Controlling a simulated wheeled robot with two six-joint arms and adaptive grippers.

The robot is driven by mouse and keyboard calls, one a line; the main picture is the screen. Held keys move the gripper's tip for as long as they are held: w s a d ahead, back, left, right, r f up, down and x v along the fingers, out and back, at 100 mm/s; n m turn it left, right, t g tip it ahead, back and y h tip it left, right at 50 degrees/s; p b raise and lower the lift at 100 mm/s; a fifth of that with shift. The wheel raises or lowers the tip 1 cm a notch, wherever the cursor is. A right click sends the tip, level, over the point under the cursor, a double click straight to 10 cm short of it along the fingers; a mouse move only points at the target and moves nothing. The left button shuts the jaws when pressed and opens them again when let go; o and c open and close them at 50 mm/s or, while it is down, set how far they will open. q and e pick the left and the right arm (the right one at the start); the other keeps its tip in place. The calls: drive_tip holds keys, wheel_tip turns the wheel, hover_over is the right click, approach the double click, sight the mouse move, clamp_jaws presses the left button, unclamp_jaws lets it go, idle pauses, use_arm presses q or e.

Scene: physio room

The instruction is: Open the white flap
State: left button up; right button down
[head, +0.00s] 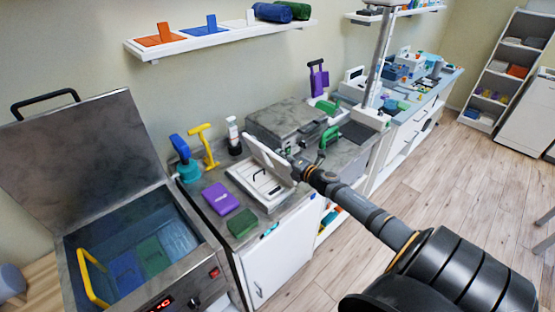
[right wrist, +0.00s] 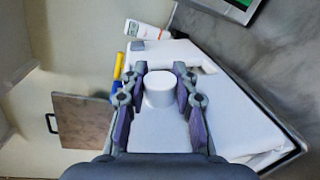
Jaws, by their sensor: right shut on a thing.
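The white flap (head: 268,158) stands tilted up over a white box (head: 258,190) on the grey counter, with the box's inside partly showing beneath it. My right gripper (head: 296,166) is at the flap's right side. In the right wrist view my right gripper (right wrist: 160,92) is shut on a white round knob (right wrist: 160,86) that sits on the broad white flap (right wrist: 155,135). Purple pads line its fingers. My left gripper is not in view.
A steel water tank (head: 130,240) with its lid up stands at left. Purple (head: 220,198) and green (head: 242,222) packs lie left of the white box. A grey metal case (head: 285,122) sits behind. The wooden floor (head: 440,170) at right is clear.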

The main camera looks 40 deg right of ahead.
drive_tip(key=shift+w+d+f+m+y+p, duration=0.1)
drive_tip(key=shift+d+f+m+y+p, duration=0.15)
drive_tip(key=shift+d+m, duration=0.65)
drive_tip(key=shift+d+f+m+y+p, duration=0.1)
drive_tip(key=shift+d+m+y+p, duration=0.15)
drive_tip(key=shift+d+m, duration=0.6)
drive_tip(key=c, duration=1)
unclamp_jaws()
drive_tip(key=s+r, duration=0.2)
drive_tip(key=s, duration=0.9)
drive_tip(key=shift+s+d, duration=0.4)
drive_tip(key=shift+d, duration=0.05)
drive_tip(key=shift+c, duration=0.3)
